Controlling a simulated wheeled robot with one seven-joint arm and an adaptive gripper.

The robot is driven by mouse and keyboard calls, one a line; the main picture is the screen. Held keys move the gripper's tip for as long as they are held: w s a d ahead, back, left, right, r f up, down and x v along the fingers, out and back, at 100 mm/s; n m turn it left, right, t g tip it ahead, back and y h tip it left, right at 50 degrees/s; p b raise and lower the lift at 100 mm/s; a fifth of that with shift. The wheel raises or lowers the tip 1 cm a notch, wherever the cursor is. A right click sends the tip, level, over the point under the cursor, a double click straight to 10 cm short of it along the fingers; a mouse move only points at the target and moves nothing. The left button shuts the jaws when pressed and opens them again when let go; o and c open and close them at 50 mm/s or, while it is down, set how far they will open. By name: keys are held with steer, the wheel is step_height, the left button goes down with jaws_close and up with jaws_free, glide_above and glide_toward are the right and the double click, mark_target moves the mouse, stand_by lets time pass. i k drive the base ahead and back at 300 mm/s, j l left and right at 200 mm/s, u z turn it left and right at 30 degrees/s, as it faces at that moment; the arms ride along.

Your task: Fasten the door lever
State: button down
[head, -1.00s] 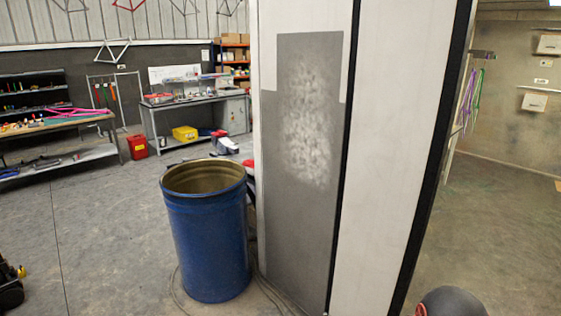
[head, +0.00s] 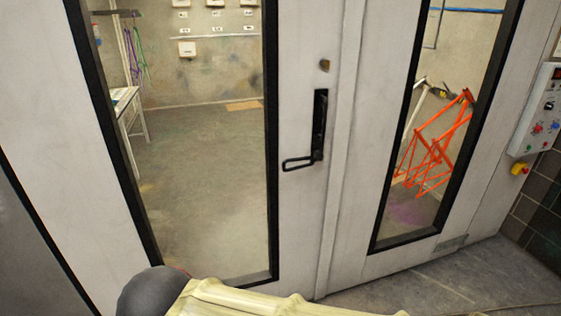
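The door lever (head: 299,164) is a black looped handle on a tall black plate (head: 320,115) on the white door (head: 295,215). The loop sticks out to the left from the plate's lower end, roughly level. A small brown-grey fitting (head: 324,65) sits above the plate. The door appears to sit flush against the white panel to its right, with a vertical seam between them. My gripper is not in view. Only part of my arm, in a pale yellow cover, shows at the bottom edge, below and apart from the lever.
Black-framed windows flank the lever; an orange bicycle frame (head: 437,145) shows through the right one. A control box (head: 541,110) with buttons hangs on the right wall, with a yellow-and-red switch (head: 520,169) below. The grey floor (head: 465,275) at the lower right looks clear.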

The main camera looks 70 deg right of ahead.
mark_target(318, 155)
steer(key=z, duration=2.5)
steer(key=i+j+z, duration=0.25)
steer(key=i+z, duration=0.2)
steer(key=k, duration=0.05)
